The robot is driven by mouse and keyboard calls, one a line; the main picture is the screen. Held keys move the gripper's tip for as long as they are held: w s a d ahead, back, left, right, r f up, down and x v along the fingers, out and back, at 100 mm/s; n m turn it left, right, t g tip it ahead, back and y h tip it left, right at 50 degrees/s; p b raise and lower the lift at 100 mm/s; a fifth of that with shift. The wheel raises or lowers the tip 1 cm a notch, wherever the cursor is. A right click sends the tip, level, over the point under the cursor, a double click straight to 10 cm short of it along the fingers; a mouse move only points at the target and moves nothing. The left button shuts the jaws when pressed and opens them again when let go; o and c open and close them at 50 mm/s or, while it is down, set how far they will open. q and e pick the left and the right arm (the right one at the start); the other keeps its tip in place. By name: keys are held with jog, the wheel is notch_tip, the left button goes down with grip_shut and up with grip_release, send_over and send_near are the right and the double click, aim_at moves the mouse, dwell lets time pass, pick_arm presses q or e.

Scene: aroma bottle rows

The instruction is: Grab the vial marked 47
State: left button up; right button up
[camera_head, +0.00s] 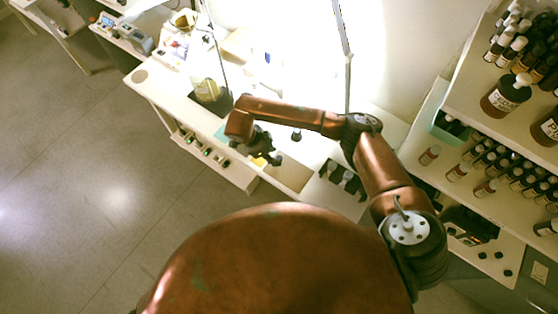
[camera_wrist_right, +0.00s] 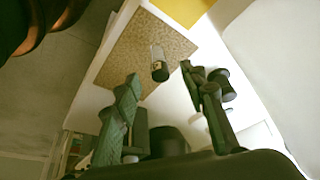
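A small clear vial with a dark end (camera_wrist_right: 158,64) is on a brown speckled mat (camera_wrist_right: 135,50) in the right wrist view. Its marking cannot be read, so I cannot tell whether it is the 47. My right gripper (camera_wrist_right: 163,80) is open, its two fingers apart, with the vial showing between and beyond the fingertips. In the head view my right gripper (camera_head: 265,155) is over the white table (camera_head: 185,108), beside the brown mat (camera_head: 289,177). The vial is not clearly seen there. My left gripper is out of view.
Dark round-ended objects (camera_wrist_right: 222,84) stand close to the right finger in the wrist view. A shelf (camera_head: 465,90) crowded with bottles, including large brown ones (camera_head: 505,95), is at the right. A lamp base with a jar (camera_head: 208,90) stands at the table's left.

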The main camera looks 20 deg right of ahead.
aim_at(277, 158)
jog(key=x, duration=0.4)
jog(key=shift+f, duration=0.1)
jog(key=shift+c, duration=0.3)
grip_shut()
